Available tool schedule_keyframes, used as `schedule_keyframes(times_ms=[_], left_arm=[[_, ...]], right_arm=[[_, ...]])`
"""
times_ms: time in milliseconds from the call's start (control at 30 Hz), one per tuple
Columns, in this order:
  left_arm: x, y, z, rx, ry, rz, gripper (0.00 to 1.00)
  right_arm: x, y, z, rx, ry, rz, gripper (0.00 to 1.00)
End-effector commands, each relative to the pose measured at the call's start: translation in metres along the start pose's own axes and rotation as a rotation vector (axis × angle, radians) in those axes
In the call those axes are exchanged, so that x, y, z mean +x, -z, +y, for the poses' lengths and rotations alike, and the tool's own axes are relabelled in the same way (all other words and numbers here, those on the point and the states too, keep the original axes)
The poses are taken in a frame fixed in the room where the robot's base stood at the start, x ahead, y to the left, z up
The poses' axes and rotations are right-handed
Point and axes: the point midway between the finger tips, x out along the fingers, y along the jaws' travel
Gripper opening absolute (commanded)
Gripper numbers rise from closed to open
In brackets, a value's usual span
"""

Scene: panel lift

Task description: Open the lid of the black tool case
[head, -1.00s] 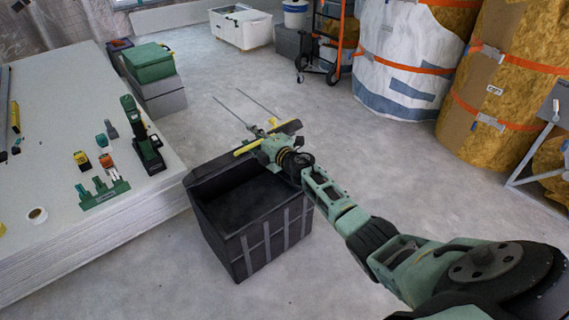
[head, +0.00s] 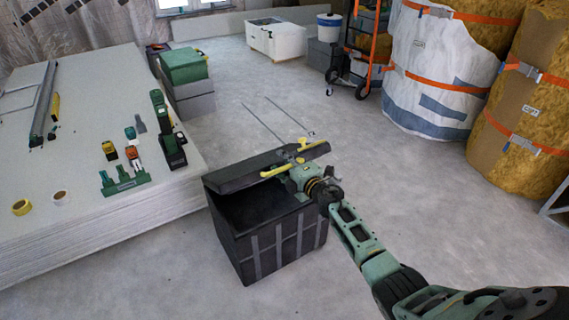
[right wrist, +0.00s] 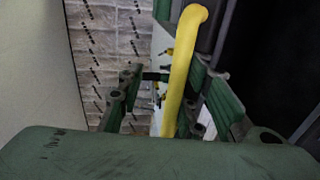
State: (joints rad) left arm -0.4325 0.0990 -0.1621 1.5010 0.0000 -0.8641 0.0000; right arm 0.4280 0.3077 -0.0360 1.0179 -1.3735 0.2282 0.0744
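The black tool case (head: 283,243) stands on the floor in the head view. Its lid (head: 240,173) is partly raised at the far side, with the dark inside showing below it. A yellow handle (head: 312,146) shows along the lid's edge. My right gripper (head: 291,168) is at this handle and partly covers it. In the right wrist view the yellow handle (right wrist: 184,68) passes between the two fingers, close to the right finger. A gap shows between the handle and the left finger, so the gripper looks open around it. My left gripper is not in view.
A stack of pale panels (head: 95,170) with tools on it stands left of the case. A green box (head: 184,65) sits on grey boxes behind. Wrapped rolls (head: 431,70) and an orange-framed cart (head: 374,45) stand at the back right. The floor around the case is clear.

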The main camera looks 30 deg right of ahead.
Motion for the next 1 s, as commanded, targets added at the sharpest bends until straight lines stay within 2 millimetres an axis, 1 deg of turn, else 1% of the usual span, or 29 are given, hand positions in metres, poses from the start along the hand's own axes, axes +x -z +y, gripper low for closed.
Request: schedule_keyframes(times_ms=[133,433,1000], left_arm=[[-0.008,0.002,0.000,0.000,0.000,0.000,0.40],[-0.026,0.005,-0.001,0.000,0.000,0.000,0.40],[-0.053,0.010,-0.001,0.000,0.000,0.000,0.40]], right_arm=[[-0.006,-0.001,0.006,0.000,-0.003,-0.001,0.31],[-0.027,-0.001,0.012,-0.001,-0.004,-0.001,0.31],[-0.066,0.000,0.019,0.001,-0.001,-0.001,0.31]])
